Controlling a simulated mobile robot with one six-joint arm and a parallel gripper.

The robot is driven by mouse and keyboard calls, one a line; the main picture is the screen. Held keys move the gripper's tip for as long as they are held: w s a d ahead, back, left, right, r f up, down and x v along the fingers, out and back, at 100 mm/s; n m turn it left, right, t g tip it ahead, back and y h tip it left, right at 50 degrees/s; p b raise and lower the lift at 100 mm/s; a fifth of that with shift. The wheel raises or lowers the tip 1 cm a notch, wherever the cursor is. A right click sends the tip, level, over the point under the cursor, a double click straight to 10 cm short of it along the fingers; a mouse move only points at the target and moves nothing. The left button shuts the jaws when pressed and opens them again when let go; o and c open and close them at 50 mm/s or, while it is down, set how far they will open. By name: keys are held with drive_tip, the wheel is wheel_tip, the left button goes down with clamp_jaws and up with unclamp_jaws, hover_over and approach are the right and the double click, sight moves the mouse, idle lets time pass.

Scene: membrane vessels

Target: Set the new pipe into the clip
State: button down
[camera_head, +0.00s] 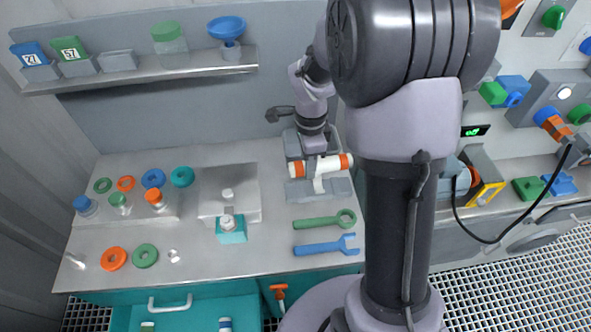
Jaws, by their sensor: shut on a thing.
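The pipe (332,163) is white with orange ends and lies roughly level above the back right part of the bench. My gripper (318,172) comes down from above and is shut on the pipe's middle. A grey holder (302,193) shows just under and in front of the pipe. I cannot tell whether the pipe touches it. A grey-blue fitting with an orange ring (463,181) shows at the right, partly hidden by my arm. I cannot tell which part is the clip.
A green wrench (318,222) and a blue wrench (318,248) lie in front of the holder. Coloured rings and capped bottles stand at the left, near a metal block (240,207). A teal drawer (185,312) is open below. A black cable (462,222) hangs at the right.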

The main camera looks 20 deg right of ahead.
drive_tip(key=shift+w+d+r+m, duration=0.15)
drive_tip(key=shift+w+d+m, duration=0.05)
drive_tip(key=shift+m, duration=0.1)
drive_tip(key=shift+s, duration=0.1)
drive_tip(key=shift+s+a+f+b, duration=0.2)
drive_tip(key=shift+a+f+b, duration=0.05)
drive_tip(key=shift+f+b, duration=2.7)
drive_tip(key=shift+f, duration=0.85)
drive_tip(key=shift+f+b, duration=0.2)
drive_tip(key=shift+b, duration=0.1)
drive_tip(key=c, duration=0.9)
unclamp_jaws()
drive_tip(key=shift+o, duration=0.2)
